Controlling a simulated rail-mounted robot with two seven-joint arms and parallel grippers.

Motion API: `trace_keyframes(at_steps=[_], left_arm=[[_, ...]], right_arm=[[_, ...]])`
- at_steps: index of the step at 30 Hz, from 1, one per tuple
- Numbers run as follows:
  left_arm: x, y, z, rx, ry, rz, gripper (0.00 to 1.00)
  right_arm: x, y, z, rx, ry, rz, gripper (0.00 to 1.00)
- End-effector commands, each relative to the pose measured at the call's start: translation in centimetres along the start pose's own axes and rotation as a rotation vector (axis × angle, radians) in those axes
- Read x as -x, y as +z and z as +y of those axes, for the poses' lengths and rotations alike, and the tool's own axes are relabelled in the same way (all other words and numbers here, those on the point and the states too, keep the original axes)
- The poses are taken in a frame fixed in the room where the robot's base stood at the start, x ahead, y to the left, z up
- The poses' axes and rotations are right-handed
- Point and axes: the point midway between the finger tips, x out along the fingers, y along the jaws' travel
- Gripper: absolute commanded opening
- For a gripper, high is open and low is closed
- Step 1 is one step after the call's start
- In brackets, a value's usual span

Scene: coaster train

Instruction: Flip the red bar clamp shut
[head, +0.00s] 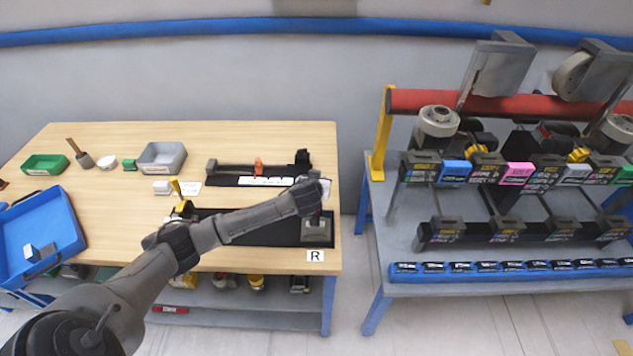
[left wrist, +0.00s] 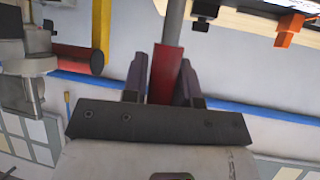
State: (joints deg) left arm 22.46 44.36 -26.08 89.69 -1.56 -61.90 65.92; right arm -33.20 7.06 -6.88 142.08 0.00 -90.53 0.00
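My left gripper (head: 319,190) is over the right end of the dark fixture plate (head: 283,236), beside the R label (head: 316,255). In the left wrist view, the red clamp handle (left wrist: 165,72) stands between the two fingers of my left gripper (left wrist: 164,80). It fills the gap, and the fingers appear closed on it. A grey rod (left wrist: 173,22) extends beyond the red part. In the head view the handle is hidden by my gripper, and a grey block (head: 316,230) shows beneath. My right gripper is in neither view.
A second dark fixture with white tiles (head: 266,181) and an orange clamp (head: 258,166) lies behind my arm. Green (head: 45,165) and grey (head: 162,157) bins and a blue tray (head: 40,236) are at the left. A separate rack with a red roller (head: 510,104) stands right.

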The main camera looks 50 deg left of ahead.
Motion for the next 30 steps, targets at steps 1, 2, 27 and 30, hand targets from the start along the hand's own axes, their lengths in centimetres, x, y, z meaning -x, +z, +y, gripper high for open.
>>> trace_keyframes(at_steps=[1, 2, 27, 30], left_arm=[[0.0, 0.0, 0.0, 0.0, 0.0, 0.0, 0.32], [0.0, 0.0, 0.0, 0.0, 0.0, 0.0, 0.35], [6.3, 0.0, 0.0, 0.001, 0.003, -0.002, 0.48], [8.2, 0.0, 0.0, 0.001, 0.003, -0.002, 0.48]], right_arm=[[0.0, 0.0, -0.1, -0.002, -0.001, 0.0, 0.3], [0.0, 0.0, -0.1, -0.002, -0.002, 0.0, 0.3], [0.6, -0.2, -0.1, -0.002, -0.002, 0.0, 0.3], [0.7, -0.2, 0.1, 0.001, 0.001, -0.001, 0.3]])
